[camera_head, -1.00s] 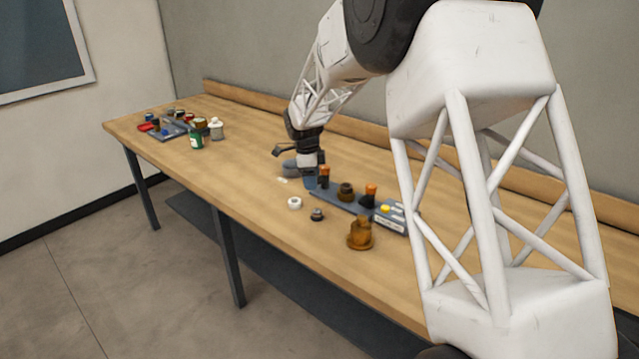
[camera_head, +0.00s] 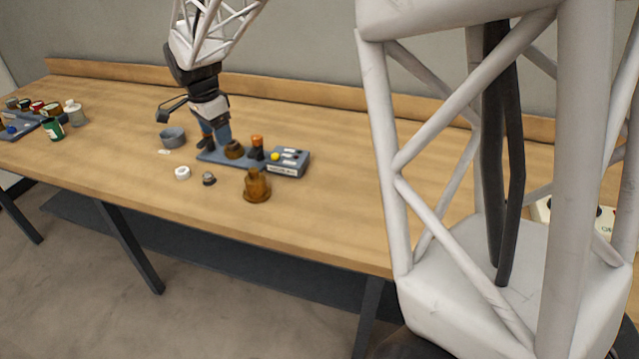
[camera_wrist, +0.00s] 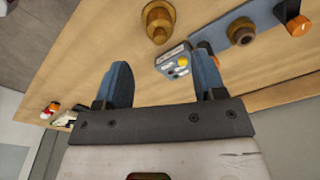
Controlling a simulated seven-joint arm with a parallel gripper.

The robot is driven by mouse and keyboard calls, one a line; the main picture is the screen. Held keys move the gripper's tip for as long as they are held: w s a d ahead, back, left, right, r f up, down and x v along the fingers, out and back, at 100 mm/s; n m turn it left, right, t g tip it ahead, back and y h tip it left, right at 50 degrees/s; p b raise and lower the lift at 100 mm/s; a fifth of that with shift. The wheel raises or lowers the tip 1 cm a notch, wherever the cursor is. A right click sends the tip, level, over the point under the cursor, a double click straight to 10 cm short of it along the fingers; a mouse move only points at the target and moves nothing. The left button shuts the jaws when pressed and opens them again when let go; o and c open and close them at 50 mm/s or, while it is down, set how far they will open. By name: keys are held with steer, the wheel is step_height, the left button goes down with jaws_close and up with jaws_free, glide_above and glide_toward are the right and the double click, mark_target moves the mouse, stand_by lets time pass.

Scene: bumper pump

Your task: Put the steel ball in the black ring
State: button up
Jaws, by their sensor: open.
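A small dark ring-like piece (camera_head: 208,178), perhaps the black ring, lies on the bench in front of the blue-grey plate. Something greyish shows at its top, too small to tell whether it is a steel ball. I cannot make out a steel ball elsewhere. My gripper (camera_head: 215,134) is over the left part of the plate, fingers pointing down and apart. In the wrist view my gripper (camera_wrist: 163,82) is open, with nothing between the fingers. The small dark piece cannot be made out in the wrist view.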

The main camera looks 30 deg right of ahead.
steer(key=s+d+r+n+t, duration=0.1)
steer(key=s+d+r+n, duration=0.15)
steer(key=s, duration=0.75)
steer(key=s+d+r+n, duration=0.2)
steer(key=s+r+n, duration=0.15)
steer(key=s, duration=0.55)
steer(key=s+d+f+n+t+y, duration=0.1)
steer(key=s+n, duration=0.7)
steer(key=s, duration=1.1)
step_height(320, 180, down, 2)
steer(key=shift+s+d+f, duration=0.15)
steer(key=shift+s+d, duration=0.1)
steer(key=shift+d, duration=0.4)
